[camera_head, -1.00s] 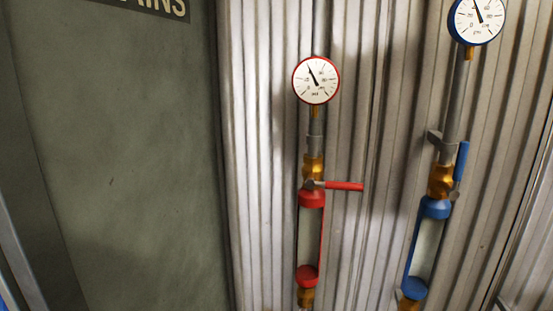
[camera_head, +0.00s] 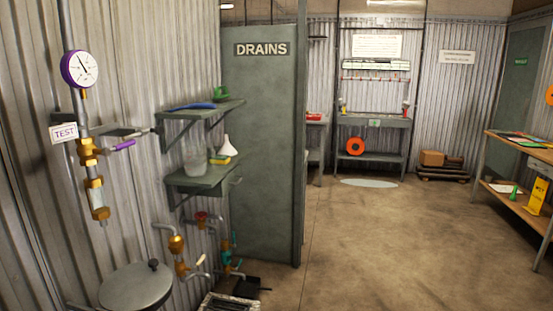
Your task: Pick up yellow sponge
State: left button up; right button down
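A small yellow block with a green part (camera_head: 221,159), which looks like the yellow sponge, lies on the lower green wall shelf (camera_head: 197,180) in the head view. It is small in the picture, so its exact shape is hard to tell. A clear jug (camera_head: 195,161) stands to its left, and a white funnel (camera_head: 229,145) is right by it. Neither of my grippers is in view.
An upper shelf (camera_head: 201,109) hangs above. Below are valves (camera_head: 177,243) and a round lidded drum (camera_head: 135,287). A green DRAINS panel (camera_head: 262,140) stands right of the shelves. A workbench (camera_head: 522,150) is at far right; the middle floor (camera_head: 380,240) is clear.

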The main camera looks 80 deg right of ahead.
aim_at(220, 159)
jog(key=z, duration=2.35)
jog(key=i+l+z, duration=0.55)
jog(key=i, duration=0.55)
jog(key=i+z, duration=0.45)
jog(key=i, duration=0.5)
jog(key=i+l+u, duration=0.1)
jog(key=i+u, duration=0.3)
jog(key=i+l+u, duration=0.4)
jog(key=i, duration=0.15)
jog(key=i+l+u, duration=0.4)
jog(key=i+j, duration=0.1)
